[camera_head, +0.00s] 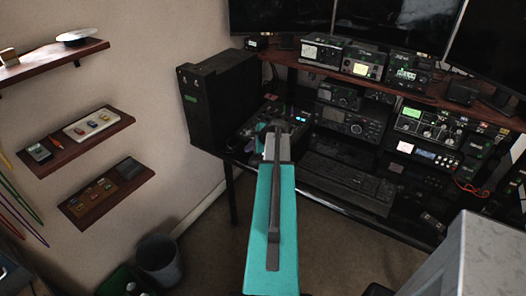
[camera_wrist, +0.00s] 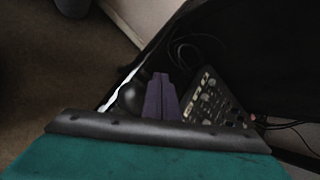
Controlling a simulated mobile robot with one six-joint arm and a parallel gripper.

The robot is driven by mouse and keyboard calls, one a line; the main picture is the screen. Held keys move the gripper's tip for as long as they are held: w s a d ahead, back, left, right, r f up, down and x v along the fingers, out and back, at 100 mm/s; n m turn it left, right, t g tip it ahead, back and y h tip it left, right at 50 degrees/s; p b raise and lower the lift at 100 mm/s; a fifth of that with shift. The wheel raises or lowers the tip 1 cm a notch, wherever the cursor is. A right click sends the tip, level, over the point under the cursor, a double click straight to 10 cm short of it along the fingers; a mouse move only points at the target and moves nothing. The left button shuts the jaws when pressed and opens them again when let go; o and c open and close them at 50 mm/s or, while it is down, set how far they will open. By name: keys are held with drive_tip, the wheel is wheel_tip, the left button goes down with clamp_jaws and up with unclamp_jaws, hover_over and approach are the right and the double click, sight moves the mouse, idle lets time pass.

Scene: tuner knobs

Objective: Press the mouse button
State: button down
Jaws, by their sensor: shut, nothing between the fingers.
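My gripper (camera_wrist: 160,77) shows in the wrist view as two dark purple fingers, shut together with nothing between them. A smooth, dark rounded shape (camera_wrist: 132,97) lies close to the left of the fingers, near the desk's pale edge. It may be the mouse, but it is too dark to be sure. I cannot tell whether the fingers touch it. In the head view my teal arm reaches to the left end of the desk and hides much of the area around the gripper. I cannot make out a mouse or its button there.
A black computer tower (camera_head: 222,100) stands left of the arm's end. A keyboard (camera_head: 345,182) lies on the desk to the right. A panel with knobs (camera_wrist: 213,97) is close right of the fingers, with cables around it. Radios (camera_head: 352,123) and monitors stand behind.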

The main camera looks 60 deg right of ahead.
drive_tip(key=s+d+r+m+h, duration=0.1)
drive_tip(key=s+d+r+m, duration=0.1)
drive_tip(key=s+d+r, duration=0.2)
wheel_tip(320, 180, up, 2)
drive_tip(key=d, duration=0.2)
drive_tip(key=shift+d+r+t+p, duration=0.2)
drive_tip(key=shift+d+t+p, duration=0.1)
drive_tip(key=shift+d+p, duration=0.1)
drive_tip(key=shift+f, duration=0.1)
drive_tip(key=shift+f+b, duration=2.15)
drive_tip(key=shift+f, duration=0.95)
drive_tip(key=shift+f+b, duration=0.5)
drive_tip(key=shift+f, duration=0.75)
drive_tip(key=shift+f, duration=0.15)
drive_tip(key=shift+f, duration=0.25)
